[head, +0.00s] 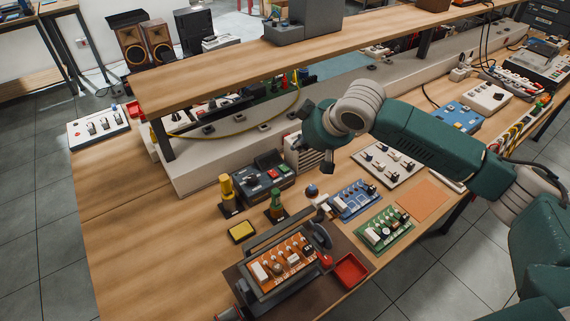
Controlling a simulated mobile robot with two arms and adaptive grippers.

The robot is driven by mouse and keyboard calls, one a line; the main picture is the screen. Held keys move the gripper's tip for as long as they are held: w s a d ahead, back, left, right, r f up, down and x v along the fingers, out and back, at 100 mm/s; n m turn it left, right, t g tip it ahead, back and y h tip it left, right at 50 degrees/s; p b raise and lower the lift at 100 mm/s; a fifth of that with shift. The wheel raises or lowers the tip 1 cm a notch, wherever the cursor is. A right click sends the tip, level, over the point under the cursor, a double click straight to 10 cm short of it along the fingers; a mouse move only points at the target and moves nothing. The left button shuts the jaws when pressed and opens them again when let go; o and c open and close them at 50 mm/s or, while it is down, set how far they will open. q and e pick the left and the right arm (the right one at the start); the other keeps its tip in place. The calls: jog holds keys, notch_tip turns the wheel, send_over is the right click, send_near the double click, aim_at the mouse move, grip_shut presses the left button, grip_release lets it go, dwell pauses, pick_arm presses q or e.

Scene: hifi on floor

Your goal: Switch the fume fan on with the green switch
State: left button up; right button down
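A dark control box (262,188) with red and green switches stands on the bench, left of centre. Its green switch (284,168) is small, and I cannot tell its position. A pale vented housing (304,157) stands right behind the box, partly hidden by my gripper; I cannot tell whether it is the fume fan. My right gripper (316,137) hangs above and to the right of the box, apart from it. Its dark fingers are spread wide and nothing shows between them. My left gripper is out of view.
Yellow and green-brown bottles (227,192) stand in front of the box. An orange circuit board (284,260) sits in a holder near the front, with a red tray (351,269) beside it. The shelf (220,72) overhangs behind. The bench's left part is clear.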

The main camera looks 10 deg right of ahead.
jog(key=p, duration=0.2)
send_near(280, 166)
jog(key=w, duration=0.1)
jog(key=w+a, duration=0.1)
jog(key=shift+w+a+r, duration=0.1)
jog(key=shift+w+r, duration=0.25)
jog(key=shift+r, duration=0.05)
notch_tip(280, 166, down, 4)
jog(key=shift+r+p, duration=0.2)
jog(key=shift+p, duration=0.45)
jog(key=shift+f, duration=0.55)
